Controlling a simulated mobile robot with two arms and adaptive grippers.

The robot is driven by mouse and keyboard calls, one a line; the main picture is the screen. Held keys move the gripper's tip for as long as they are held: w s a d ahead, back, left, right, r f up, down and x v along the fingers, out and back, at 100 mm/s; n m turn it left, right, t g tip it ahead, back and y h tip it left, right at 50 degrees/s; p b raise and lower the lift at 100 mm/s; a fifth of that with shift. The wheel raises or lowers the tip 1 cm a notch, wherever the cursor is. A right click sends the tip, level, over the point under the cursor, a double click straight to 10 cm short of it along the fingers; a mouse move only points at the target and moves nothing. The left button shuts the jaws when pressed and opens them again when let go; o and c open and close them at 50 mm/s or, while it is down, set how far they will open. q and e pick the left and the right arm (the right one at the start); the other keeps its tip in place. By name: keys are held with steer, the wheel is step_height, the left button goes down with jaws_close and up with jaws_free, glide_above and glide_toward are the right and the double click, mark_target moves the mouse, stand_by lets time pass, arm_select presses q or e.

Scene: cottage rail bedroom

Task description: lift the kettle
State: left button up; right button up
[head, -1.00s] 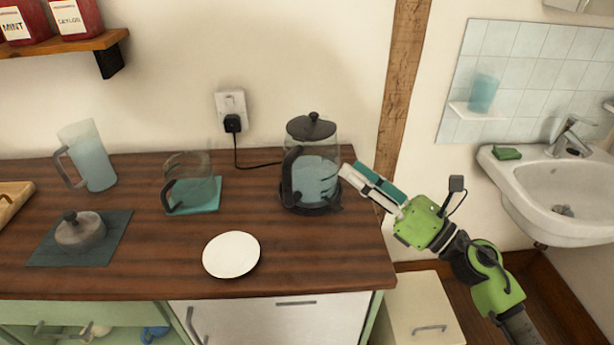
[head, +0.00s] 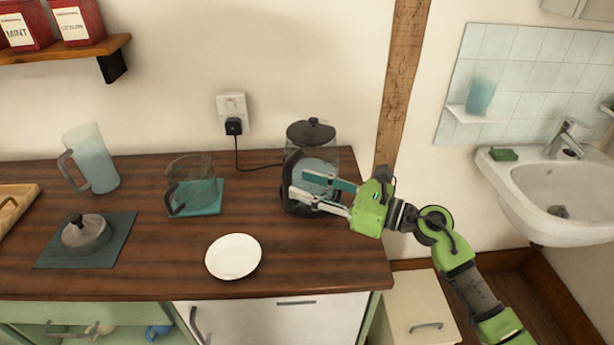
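The kettle (head: 319,155) stands upright on its dark base on the wooden counter, with a clear body, black lid and black handle (head: 289,177) on its left side. A cord runs from its base area to the wall socket. My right gripper (head: 298,183) reaches in from the right, across the front of the kettle. Its two fingers are spread apart, and the tips are close to the handle. Whether they touch it cannot be told. The fingers hide part of the kettle's lower body. My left gripper is not in view.
A glass jug (head: 190,186) stands left of the kettle on a teal mat. A white plate (head: 233,257) lies in front. A frosted pitcher (head: 92,160) and a small lidded pot (head: 86,235) are farther left. A sink (head: 558,190) is at the right.

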mark_target(288, 178)
steer(key=x, duration=0.2)
steer(key=p+x, duration=0.1)
steer(key=x, duration=0.1)
steer(key=shift+s+a+r, duration=0.15)
steer(key=shift+s, duration=0.2)
steer(key=shift+w+a+p, duration=0.25)
steer(key=shift+a+p, duration=0.05)
steer(key=shift+a, duration=0.1)
steer(key=shift+f, duration=0.2)
jaws_close()
steer(key=shift+r, duration=0.4)
steer(key=shift+w+d+f, duration=0.1)
